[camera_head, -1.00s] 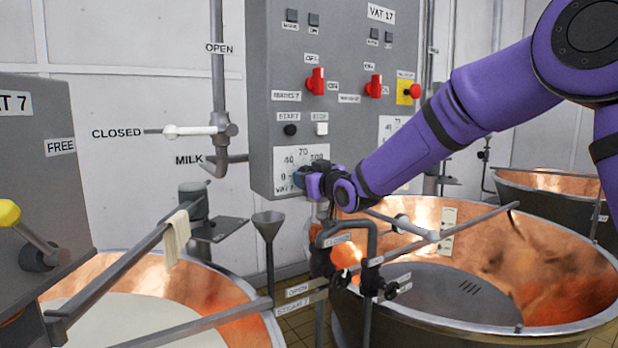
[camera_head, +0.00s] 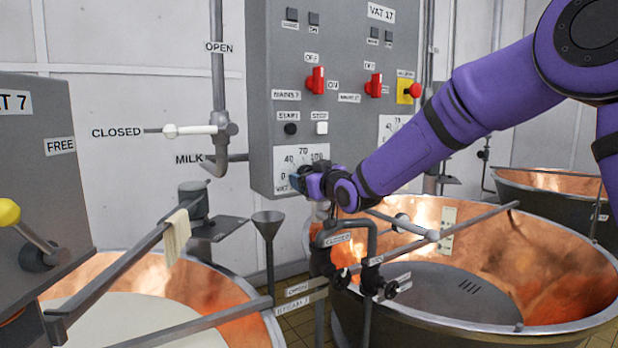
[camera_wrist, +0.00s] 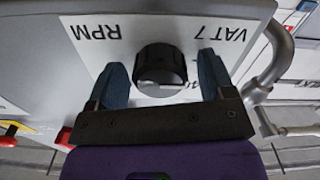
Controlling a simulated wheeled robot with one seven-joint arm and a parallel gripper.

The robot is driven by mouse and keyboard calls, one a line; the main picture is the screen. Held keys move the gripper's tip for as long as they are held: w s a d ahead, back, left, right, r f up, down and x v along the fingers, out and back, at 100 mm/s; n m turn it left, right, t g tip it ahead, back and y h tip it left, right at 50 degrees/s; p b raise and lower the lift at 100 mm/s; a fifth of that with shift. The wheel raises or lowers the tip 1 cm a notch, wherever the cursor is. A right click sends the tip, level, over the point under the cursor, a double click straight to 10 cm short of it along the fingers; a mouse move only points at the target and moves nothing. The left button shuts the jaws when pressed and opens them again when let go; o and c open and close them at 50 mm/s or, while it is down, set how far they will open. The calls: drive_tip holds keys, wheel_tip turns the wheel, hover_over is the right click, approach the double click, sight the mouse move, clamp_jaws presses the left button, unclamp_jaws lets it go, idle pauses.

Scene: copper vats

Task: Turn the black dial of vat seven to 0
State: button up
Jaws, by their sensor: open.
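The black dial (camera_wrist: 160,66) of vat seven sits on a white scale plate (camera_wrist: 105,38) marked VAT 7 and RPM, which appears upside down in the wrist view. My gripper (camera_wrist: 161,70) is open, with one blue finger on each side of the dial. Whether the fingers touch it I cannot tell. In the head view, my gripper (camera_head: 298,180) is at the lower part of the scale plate (camera_head: 300,156), which shows 0, 40, 70 and 100. There the gripper hides the dial, and its pointing direction cannot be read.
The grey control box (camera_head: 345,100) carries red switches (camera_head: 316,80) above the plate and a start button (camera_head: 290,129). Pipes and a valve (camera_head: 345,240) stand just below my gripper. Copper vats (camera_head: 480,255) lie below right and below left.

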drive_tip(key=v, duration=1)
drive_tip(key=shift+s+d, duration=0.2)
drive_tip(key=s+d+m+g+h, duration=0.5)
drive_tip(key=s+d+h, duration=0.4)
drive_tip(key=s+d, duration=0.85)
drive_tip(key=s+d+f+m+g, duration=0.1)
drive_tip(key=s+d, duration=0.2)
drive_tip(key=s, duration=0.3)
drive_tip(key=s+d+f+m+g, duration=0.1)
drive_tip(key=s+d+f+g, duration=0.1)
drive_tip(key=s, duration=0.4)
drive_tip(key=s+d+f+m+g+h, duration=0.1)
drive_tip(key=s+d+m, duration=0.1)
drive_tip(key=s+d, duration=0.2)
drive_tip(key=s, duration=0.3)
drive_tip(key=shift+g, duration=0.4)
